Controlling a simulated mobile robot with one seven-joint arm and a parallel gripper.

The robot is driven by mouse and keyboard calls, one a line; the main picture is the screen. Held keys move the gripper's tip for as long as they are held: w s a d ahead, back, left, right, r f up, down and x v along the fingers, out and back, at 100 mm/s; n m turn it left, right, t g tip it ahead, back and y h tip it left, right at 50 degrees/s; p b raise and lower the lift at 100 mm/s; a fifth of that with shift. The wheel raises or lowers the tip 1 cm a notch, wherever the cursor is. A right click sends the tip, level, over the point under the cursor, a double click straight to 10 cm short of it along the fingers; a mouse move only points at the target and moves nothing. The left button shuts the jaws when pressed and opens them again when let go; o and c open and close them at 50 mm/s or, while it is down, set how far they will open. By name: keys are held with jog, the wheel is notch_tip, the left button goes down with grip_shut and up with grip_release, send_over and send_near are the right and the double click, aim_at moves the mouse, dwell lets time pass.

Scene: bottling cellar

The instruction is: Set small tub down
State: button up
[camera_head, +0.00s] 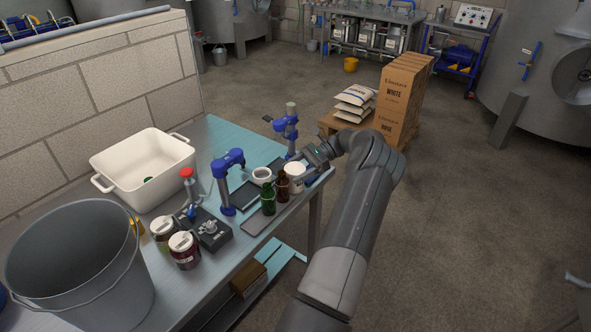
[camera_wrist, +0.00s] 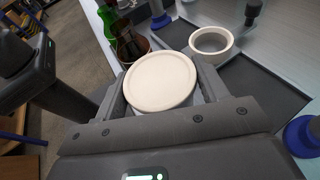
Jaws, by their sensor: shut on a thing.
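The small tub (camera_head: 295,174) is white with a round pale lid, and stands roughly upright near the far right end of the bench. My gripper (camera_head: 313,162) is shut on it. In the wrist view the lid of the tub (camera_wrist: 160,82) fills the space between the two fingers of my gripper (camera_wrist: 162,90). The tub's base is hidden, so I cannot tell whether it touches the bench.
A brown bottle (camera_head: 283,187) and a green bottle (camera_head: 268,201) stand just beside the tub. A white ring-shaped piece (camera_head: 262,175) lies close by on a dark mat. Blue-based devices (camera_head: 228,180), jars (camera_head: 184,250), a white basin (camera_head: 143,185) and a grey bucket (camera_head: 80,270) crowd the bench.

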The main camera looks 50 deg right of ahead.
jog(key=o, duration=1.3)
jog(key=shift+c, duration=0.2)
jog(key=v, duration=0.7)
jog(key=shift+s+d, duration=0.1)
jog(key=shift+d, duration=0.05)
